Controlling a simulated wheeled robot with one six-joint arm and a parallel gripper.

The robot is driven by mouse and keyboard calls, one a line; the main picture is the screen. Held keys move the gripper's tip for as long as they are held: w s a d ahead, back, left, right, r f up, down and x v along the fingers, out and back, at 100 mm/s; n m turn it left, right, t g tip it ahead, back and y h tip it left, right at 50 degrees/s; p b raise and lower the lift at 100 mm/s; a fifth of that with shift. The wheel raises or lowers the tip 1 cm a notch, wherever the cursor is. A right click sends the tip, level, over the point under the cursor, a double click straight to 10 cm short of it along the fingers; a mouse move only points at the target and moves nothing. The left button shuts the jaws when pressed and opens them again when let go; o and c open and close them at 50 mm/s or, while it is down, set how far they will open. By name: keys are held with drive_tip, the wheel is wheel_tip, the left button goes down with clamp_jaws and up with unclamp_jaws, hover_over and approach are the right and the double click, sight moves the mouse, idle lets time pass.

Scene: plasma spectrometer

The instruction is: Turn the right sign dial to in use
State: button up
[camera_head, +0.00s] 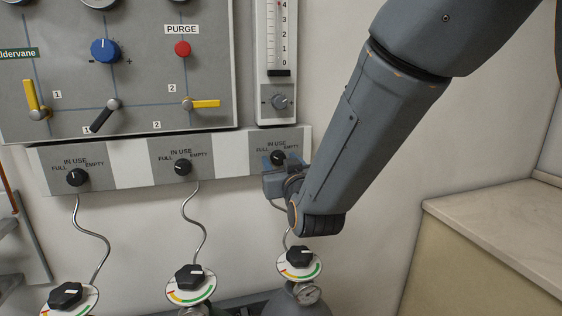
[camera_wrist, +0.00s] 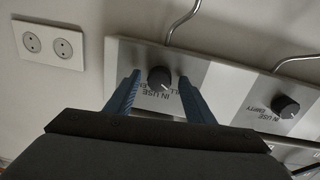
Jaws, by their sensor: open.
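The right sign dial (camera_head: 278,157) is a black knob on a grey plate marked FULL, IN USE and EMPTY. In the wrist view the same knob (camera_wrist: 159,78) sits between the two blue fingers of my gripper (camera_wrist: 160,92), which stand apart on either side of it. A gap shows between each finger and the knob. A short white mark shows on the knob's edge on the label side; the exact label it points to is hard to tell. In the head view my gripper (camera_head: 273,166) is at the plate and covers its lower part.
The middle sign dial (camera_head: 183,167) and left sign dial (camera_head: 78,177) are on the same strip. A flow gauge (camera_head: 275,50) with a knob is above. Cylinder valves (camera_head: 300,258) and thin hoses are below. A wall socket (camera_wrist: 48,45) is beside the strip.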

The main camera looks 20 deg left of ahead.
drive_tip(key=shift+c, duration=0.3)
drive_tip(key=c, duration=1)
drive_tip(key=shift+m+b, duration=0.3)
drive_tip(key=shift+m, duration=0.1)
drive_tip(key=m+b, duration=0.4)
drive_tip(key=m, duration=0.1)
drive_tip(key=m+b, duration=0.5)
drive_tip(key=shift+m+g, duration=0.3)
drive_tip(key=shift+d+r, duration=0.1)
